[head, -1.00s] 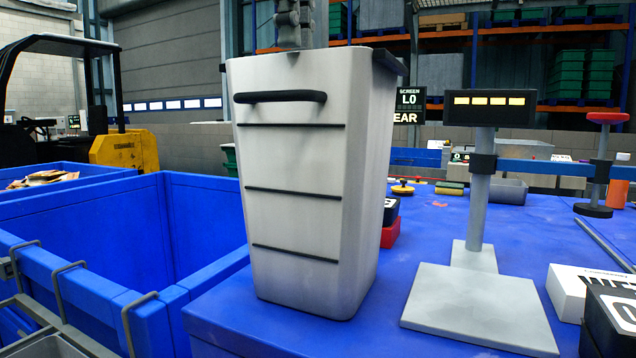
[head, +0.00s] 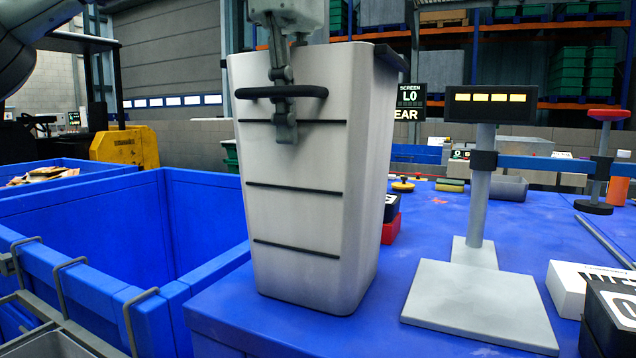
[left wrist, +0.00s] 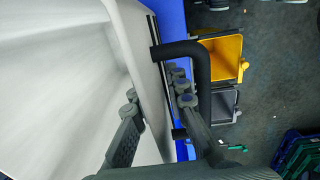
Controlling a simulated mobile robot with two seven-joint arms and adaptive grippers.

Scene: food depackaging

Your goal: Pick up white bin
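The white bin (head: 300,220) is a tall, tapered grey-white container with dark ribs and a black front handle (head: 250,93). It stands upright on the blue table. My left gripper (head: 285,125) points down at the bin's top front edge, with a finger showing against the front face at the handle. In the left wrist view, the bin (left wrist: 60,80) fills the left side. There my left gripper (left wrist: 158,98) is open, its fingers apart around the bin's wall, one near the handle (left wrist: 204,75). Whether they touch the wall is unclear. My right gripper is out of view.
A large blue crate (head: 90,210) stands left of the table. A scale with a display (head: 490,105) stands right of the bin, and a white box (head: 565,290) lies farther right. A small red and black item (head: 391,228) sits close behind the bin.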

